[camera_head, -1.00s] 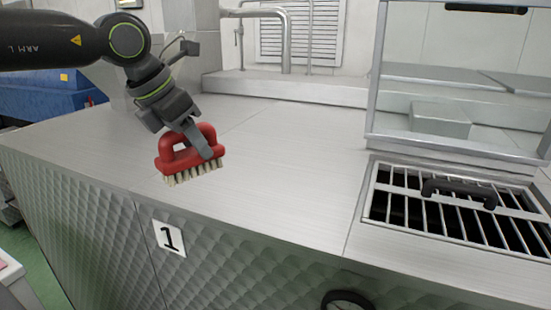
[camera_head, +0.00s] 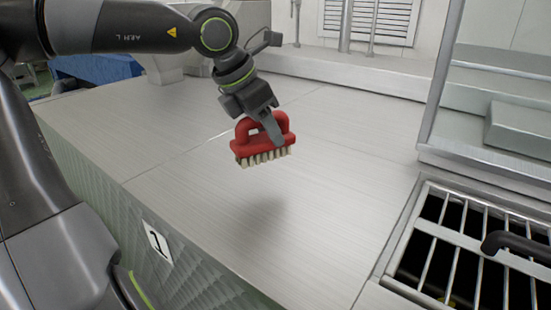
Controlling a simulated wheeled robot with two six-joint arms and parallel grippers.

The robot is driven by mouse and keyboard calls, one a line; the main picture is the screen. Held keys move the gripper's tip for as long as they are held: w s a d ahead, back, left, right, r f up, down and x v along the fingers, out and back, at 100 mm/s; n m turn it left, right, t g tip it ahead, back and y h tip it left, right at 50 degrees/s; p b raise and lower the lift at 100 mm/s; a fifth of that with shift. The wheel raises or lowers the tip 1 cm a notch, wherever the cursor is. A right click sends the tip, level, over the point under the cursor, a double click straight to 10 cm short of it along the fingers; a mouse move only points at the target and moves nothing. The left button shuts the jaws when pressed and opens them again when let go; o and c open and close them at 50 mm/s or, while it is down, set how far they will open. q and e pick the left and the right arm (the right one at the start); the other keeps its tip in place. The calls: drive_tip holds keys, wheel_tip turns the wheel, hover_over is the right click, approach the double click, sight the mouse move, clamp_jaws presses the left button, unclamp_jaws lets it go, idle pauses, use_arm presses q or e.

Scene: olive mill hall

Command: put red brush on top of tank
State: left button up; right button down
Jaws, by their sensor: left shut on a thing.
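The red brush (camera_head: 246,147) has a red handle and pale bristles that point down. My left gripper (camera_head: 269,130) is shut on its handle and holds it above the steel tank top (camera_head: 180,195). A soft shadow lies on the top below and in front of the brush, and the bristles look clear of the surface. The tank's quilted front carries a white plate with the number 1 (camera_head: 157,241). My right gripper is not in view.
A barred grate (camera_head: 463,238) with a dark handle (camera_head: 515,245) covers an opening at the right. A raised metal frame (camera_head: 438,95) stands behind it. A ledge with pipes (camera_head: 345,30) runs along the back. The tank top around the brush is bare.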

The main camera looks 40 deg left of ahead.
sight(267, 157)
use_arm(q)
wheel_tip(267, 157, down, 3)
drive_tip(key=shift+w+a+r, duration=0.1)
drive_tip(key=shift+a, duration=0.05)
drive_tip(key=f, duration=0.1)
drive_tip(key=f+p, duration=0.1)
drive_tip(key=f, duration=0.1)
drive_tip(key=shift+d, duration=0.2)
drive_tip(key=shift+a+f, duration=0.15)
drive_tip(key=shift+f, duration=0.25)
drive_tip(key=o, duration=0.8)
drive_tip(key=shift+f, duration=0.1)
drive_tip(key=o, duration=0.5)
drive_tip(key=shift+r, duration=0.2)
